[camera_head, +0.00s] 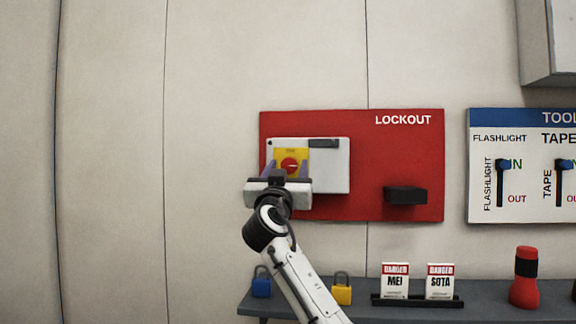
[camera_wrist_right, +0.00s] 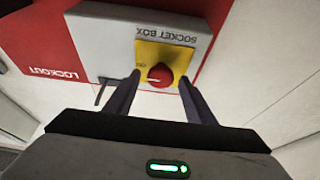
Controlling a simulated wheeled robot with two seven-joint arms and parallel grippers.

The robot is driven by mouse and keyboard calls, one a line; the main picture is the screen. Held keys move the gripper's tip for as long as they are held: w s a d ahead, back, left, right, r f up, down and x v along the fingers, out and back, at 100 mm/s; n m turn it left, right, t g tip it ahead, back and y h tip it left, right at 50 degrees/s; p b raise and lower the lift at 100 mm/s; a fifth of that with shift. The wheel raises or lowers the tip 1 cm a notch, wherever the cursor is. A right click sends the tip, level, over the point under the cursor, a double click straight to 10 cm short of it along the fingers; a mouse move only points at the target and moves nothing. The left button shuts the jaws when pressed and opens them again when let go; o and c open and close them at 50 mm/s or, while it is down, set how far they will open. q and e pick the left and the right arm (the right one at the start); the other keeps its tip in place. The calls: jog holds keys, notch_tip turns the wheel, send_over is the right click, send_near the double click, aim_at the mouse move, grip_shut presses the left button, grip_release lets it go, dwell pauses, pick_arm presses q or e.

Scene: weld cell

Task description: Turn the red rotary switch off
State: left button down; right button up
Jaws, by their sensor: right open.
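The red rotary switch (camera_head: 291,165) sits on a yellow plate (camera_head: 304,154) at the left of a grey socket box (camera_head: 332,172). The box is on the red lockout board (camera_head: 410,150). My right gripper (camera_head: 286,171) is in front of the switch with its fingers pointing at the board. In the right wrist view the switch (camera_wrist_right: 160,75) shows between the two open fingers, one on each side, with a gap to each. Its white mark lies roughly level in that view. The gripper hides the lower left of the box in the head view. My left gripper is not in view.
A shelf (camera_head: 400,311) below holds a blue padlock (camera_head: 262,283), a yellow padlock (camera_head: 342,289), two danger tags and a red flashlight (camera_head: 524,278). A black block (camera_head: 405,195) sticks out of the board at right. A tool board (camera_head: 530,190) hangs farther right.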

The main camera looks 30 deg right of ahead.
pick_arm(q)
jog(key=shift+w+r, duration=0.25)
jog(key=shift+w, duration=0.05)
pick_arm(e)
jog(key=shift+w+d+r, duration=0.15)
jog(key=shift+w+d, duration=0.05)
jog(key=shift+w, duration=0.05)
jog(key=c, duration=1)
